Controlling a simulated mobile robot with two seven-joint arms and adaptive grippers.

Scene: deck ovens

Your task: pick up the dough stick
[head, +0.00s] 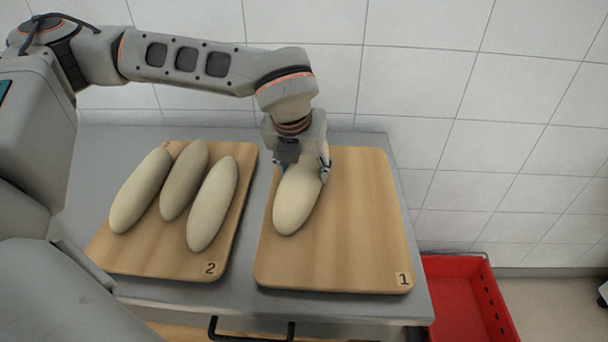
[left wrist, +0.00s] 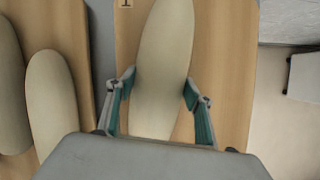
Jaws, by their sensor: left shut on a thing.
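A pale, long oval dough stick (head: 297,203) is at the left part of the wooden board marked 1 (head: 360,240). My left gripper (head: 300,168) comes down over its far part, with one finger on each side, shut on it. In the left wrist view the same dough stick (left wrist: 165,60) runs between the two green-padded fingers (left wrist: 160,92). I cannot tell whether it touches the board. Three more dough sticks (head: 140,190) (head: 184,180) (head: 212,204) lie side by side on the board marked 2 (head: 180,262). My right gripper is not in view.
Both boards lie on a grey table (head: 340,310) against a white tiled wall (head: 420,60). A red crate (head: 465,290) stands on the floor right of the table. The right part of board 1 is bare.

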